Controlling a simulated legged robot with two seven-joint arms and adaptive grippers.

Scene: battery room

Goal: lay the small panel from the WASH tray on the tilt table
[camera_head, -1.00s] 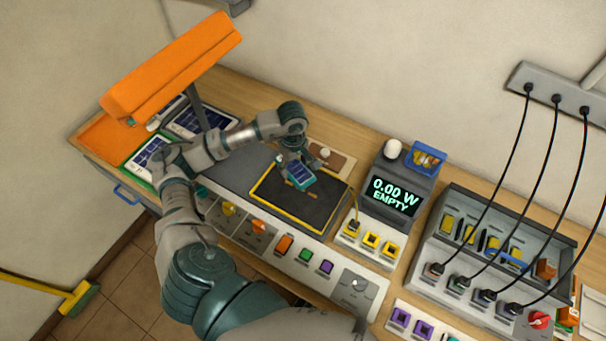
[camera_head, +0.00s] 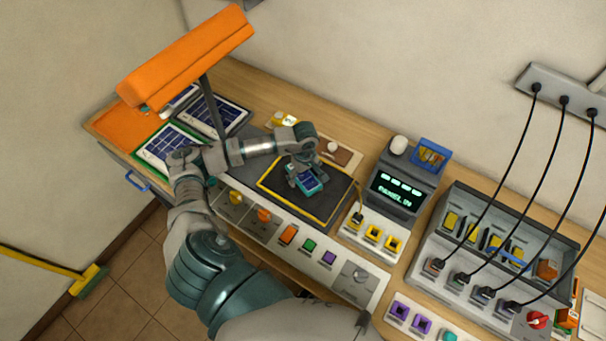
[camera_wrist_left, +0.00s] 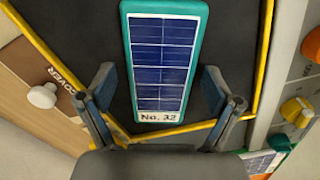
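The small panel (camera_head: 308,183), teal-framed with blue cells, lies on the dark surface of the tilt table (camera_head: 325,205), inside its yellow border. In the left wrist view the panel (camera_wrist_left: 160,60) shows its label "No. 32". My left gripper (camera_head: 303,178) is over the panel. In the wrist view its two fingers (camera_wrist_left: 160,88) stand on either side of the panel's lower part, with a narrow dark gap at each side, so it is open. My right gripper is not in view.
Larger panels (camera_head: 213,115) lie in trays at the left under an orange lamp (camera_head: 185,55). A meter (camera_head: 400,190) at the right appears to read "PANEL IN". A round white knob (camera_wrist_left: 42,96) on a wooden cover is beside the table. Cables hang at the far right.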

